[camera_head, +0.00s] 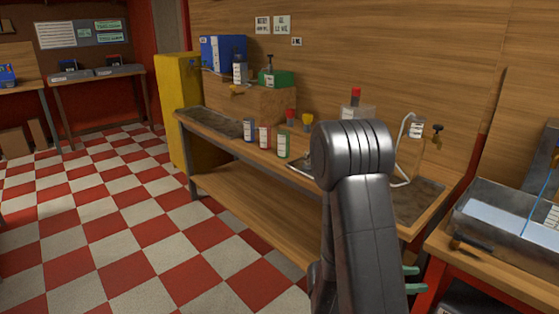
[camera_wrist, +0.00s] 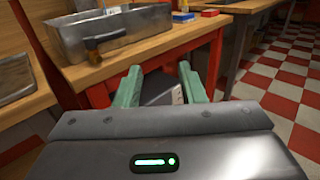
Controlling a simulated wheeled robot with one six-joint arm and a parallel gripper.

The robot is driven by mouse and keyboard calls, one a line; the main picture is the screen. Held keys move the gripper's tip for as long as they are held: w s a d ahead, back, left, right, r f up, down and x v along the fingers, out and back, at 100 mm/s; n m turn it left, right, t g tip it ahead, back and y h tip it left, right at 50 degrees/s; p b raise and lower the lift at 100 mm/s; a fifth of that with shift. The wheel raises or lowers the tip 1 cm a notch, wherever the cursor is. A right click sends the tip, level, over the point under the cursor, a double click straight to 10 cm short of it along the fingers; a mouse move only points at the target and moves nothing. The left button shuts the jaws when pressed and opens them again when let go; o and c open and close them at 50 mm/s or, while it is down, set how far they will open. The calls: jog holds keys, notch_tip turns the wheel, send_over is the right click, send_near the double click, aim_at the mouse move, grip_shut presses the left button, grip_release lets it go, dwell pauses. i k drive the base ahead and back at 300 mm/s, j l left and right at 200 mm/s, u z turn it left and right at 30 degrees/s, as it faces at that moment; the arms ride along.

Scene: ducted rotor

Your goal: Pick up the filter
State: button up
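I cannot pick out the filter for sure in either view. My gripper (camera_wrist: 160,78) is open in the wrist view, its two green fingers apart on either side of a gap. Behind that gap shows a dark grey object (camera_wrist: 161,90) with a pale side, low beside the red table frame; I cannot tell what it is, and it does not look held. In the head view my arm hides most of my gripper; only green fingertips (camera_head: 411,278) show at its right, near the red-framed table.
A metal tray (camera_head: 500,212) of bluish liquid stands on the right table; a metal basin (camera_wrist: 110,32) shows in the wrist view. The checkered floor (camera_head: 120,220) is clear.

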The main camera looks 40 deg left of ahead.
aim_at(306, 155)
jog(key=i+j+u, duration=0.5)
jog(key=j, duration=0.15)
jog(key=i+j+u, duration=0.45)
jog(key=i, duration=0.15)
jog(key=i+j, duration=0.15)
jog(key=i, duration=0.15)
jog(key=i+j, duration=0.15)
jog(key=i, duration=0.1)
